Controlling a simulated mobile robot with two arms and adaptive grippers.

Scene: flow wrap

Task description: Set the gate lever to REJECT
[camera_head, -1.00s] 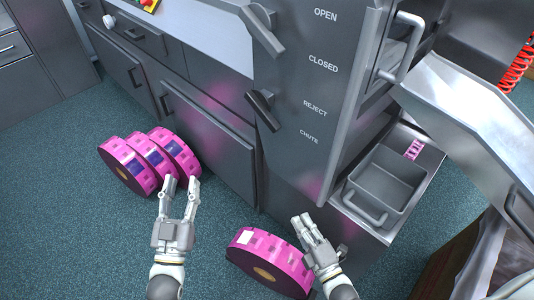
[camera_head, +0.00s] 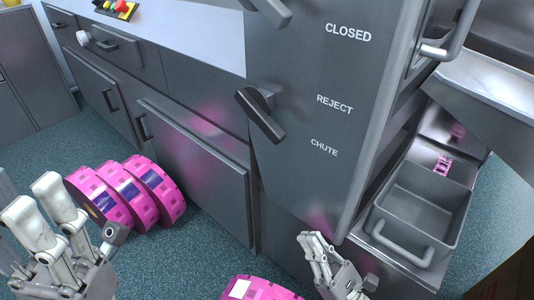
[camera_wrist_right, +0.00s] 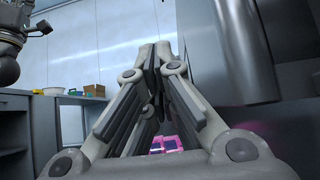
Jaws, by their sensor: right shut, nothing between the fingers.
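The gate lever (camera_head: 262,115) is a dark bar handle on the grey machine panel in the head view. It slants with its lower end down to the right, left of the REJECT label (camera_head: 335,104) and the CHUTE label (camera_head: 324,147), the lower end nearer CHUTE's height. My right gripper (camera_head: 310,243) is below the panel, apart from the lever, shut and empty. Its fingertips meet in the right wrist view (camera_wrist_right: 155,58); the lever is not distinguishable there. My left gripper (camera_head: 65,225) is at the lower left, seemingly open and empty, away from the lever.
A second lever (camera_head: 268,8) is higher on the panel, cut by the frame edge. Pink rolls (camera_head: 130,193) stand on the floor at left; another (camera_head: 256,289) lies near my right gripper. A grey bin (camera_head: 425,210) is at right. Space before the panel is clear.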

